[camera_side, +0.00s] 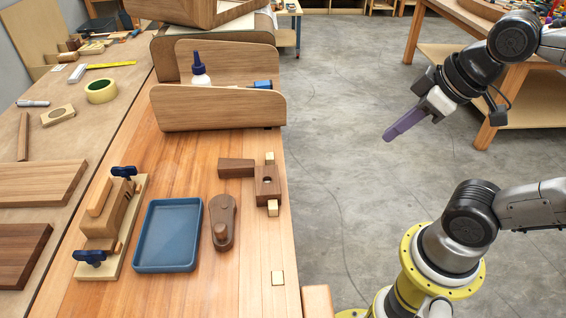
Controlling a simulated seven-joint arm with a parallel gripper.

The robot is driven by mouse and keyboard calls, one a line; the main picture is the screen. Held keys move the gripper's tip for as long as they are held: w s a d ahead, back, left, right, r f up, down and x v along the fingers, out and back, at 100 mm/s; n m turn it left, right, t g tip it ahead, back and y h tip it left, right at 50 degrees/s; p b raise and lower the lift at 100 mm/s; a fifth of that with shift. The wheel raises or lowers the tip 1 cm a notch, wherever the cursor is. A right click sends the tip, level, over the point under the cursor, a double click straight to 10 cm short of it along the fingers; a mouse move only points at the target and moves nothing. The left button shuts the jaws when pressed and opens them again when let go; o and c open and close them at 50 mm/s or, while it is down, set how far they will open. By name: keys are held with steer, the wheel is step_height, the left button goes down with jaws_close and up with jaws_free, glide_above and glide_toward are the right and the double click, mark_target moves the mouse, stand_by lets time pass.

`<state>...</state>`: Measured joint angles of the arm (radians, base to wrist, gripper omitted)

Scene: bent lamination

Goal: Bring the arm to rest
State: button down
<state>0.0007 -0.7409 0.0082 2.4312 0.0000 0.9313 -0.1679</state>
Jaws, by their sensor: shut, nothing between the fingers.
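My gripper (391,135) is at the upper right of the side view, in the air over the open floor and to the right of the workbench. Its long purple-grey fingers point down and to the left. They are together, with nothing between them. It touches nothing and is well apart from the bench (270,242).
The bench holds a blue tray (167,236), a clamped wooden form (115,215), a dark wooden piece (223,222), a block with a hole (267,185) and a glue bottle (200,70) between curved panels. Another table (460,60) stands behind my gripper. The floor (345,170) between is clear.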

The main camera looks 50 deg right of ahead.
steer(key=shift+s+f+m, duration=0.25)
steer(key=shift+f+m, duration=0.25)
steer(key=shift+f, duration=0.05)
steer(key=shift+s+f+m, duration=0.2)
steer(key=shift+f+m, duration=0.3)
